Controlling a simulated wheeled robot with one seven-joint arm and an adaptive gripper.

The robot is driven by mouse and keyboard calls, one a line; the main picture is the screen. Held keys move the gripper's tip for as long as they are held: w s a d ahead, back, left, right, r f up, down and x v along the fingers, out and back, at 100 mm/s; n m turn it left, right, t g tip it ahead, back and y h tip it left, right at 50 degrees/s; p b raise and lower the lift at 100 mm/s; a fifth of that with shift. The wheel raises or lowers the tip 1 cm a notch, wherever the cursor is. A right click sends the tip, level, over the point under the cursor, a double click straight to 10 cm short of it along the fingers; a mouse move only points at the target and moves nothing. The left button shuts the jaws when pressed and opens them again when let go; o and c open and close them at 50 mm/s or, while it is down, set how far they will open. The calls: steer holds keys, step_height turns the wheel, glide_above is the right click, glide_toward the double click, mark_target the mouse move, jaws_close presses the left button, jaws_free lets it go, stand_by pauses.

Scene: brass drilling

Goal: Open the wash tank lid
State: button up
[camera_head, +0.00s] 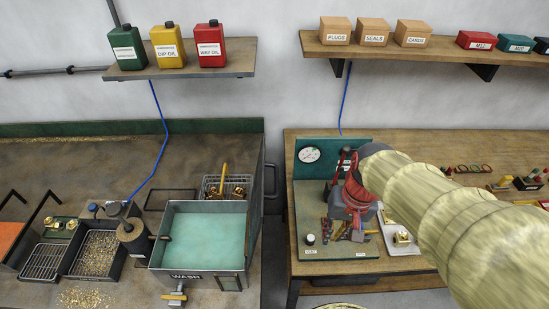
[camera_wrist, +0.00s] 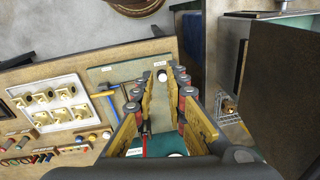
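The wash tank (camera_head: 184,276), marked WASH, stands on the left bench. Its top shows a pale teal surface inside grey walls, and no lid is seen lying across it. A dark bar-like handle (camera_head: 272,181) shows just right of the tank. In the wrist view a large dark flat panel (camera_wrist: 286,85) fills the right side; I cannot tell whether it is the lid. My gripper (camera_wrist: 160,82) has its two fingers apart with nothing between them. It is over the right bench, well to the right of the tank; in the head view my arm partly hides it.
A wire basket with brass parts (camera_head: 228,187) sits behind the tank. A chip-filled tray (camera_head: 96,253) and a dark cylindrical device (camera_head: 134,236) stand to its left. A white tray of brass parts (camera_wrist: 52,104) lies on the right bench. A gap separates the benches.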

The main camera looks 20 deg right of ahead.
steer(key=m+g+y+p, duration=0.1)
steer(key=y+p, duration=0.1)
steer(key=n+t+y+p, duration=0.2)
steer(key=t+y+p, duration=0.45)
steer(key=y, duration=0.75)
glide_toward(276, 179)
steer(key=x, duration=0.2)
steer(key=shift+g, duration=0.35)
steer(key=shift+f+p+x, duration=0.15)
steer(key=shift+p+x, duration=0.4)
steer(key=shift+x, duration=1.45)
steer(key=shift+f+p+x, duration=0.1)
steer(key=shift+p+x, duration=0.45)
steer(key=shift+x, duration=1.4)
steer(key=shift+w, duration=0.2)
jaws_close()
